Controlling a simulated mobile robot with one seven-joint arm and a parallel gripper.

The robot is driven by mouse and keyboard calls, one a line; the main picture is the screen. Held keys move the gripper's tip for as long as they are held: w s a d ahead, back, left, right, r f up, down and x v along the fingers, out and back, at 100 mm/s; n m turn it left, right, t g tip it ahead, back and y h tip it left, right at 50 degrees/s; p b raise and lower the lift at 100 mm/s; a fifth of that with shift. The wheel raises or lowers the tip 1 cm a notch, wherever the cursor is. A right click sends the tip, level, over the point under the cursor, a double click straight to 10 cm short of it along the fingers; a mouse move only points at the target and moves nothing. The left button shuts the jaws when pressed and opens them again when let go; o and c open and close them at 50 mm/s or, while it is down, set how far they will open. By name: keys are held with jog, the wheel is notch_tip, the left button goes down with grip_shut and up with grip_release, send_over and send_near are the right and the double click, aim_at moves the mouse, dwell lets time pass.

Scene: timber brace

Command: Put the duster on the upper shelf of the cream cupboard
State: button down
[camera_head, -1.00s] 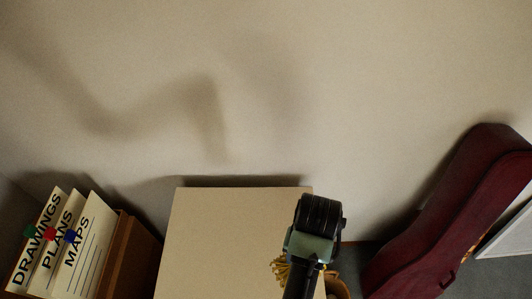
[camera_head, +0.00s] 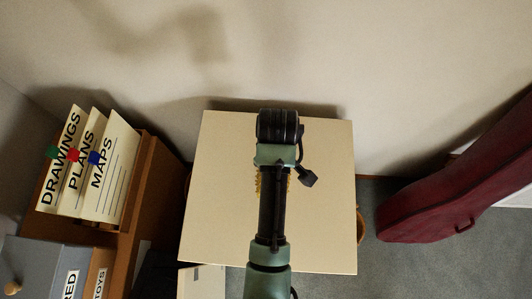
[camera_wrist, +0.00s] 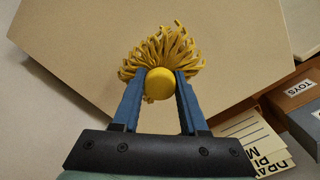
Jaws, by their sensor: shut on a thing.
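The yellow duster (camera_wrist: 168,50), with a fringed head and a round end, is held between the two blue fingers of my gripper (camera_wrist: 160,86) in the wrist view. In the head view only bits of its yellow fringe (camera_head: 258,186) show beside my arm, which hides the rest and the fingers. The cream cupboard (camera_head: 222,165) shows mainly its flat top in the head view, with my arm across it. A broad cream surface (camera_wrist: 205,45) lies behind the duster in the wrist view; I cannot tell the gap. The shelves are hidden.
A brown wooden unit (camera_head: 150,185) with folders (camera_head: 110,170) and boxes (camera_head: 45,262) stands to the left. A dark red instrument case (camera_head: 440,205) leans at the right. A brown rounded thing (camera_head: 361,226) shows beside the cupboard. Grey floor (camera_head: 400,265) is clear at the lower right.

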notch_tip(320, 180, down, 8)
jog(key=shift+r, duration=0.25)
jog(key=shift+f, duration=0.15)
jog(key=shift+c, duration=2.2)
grip_release()
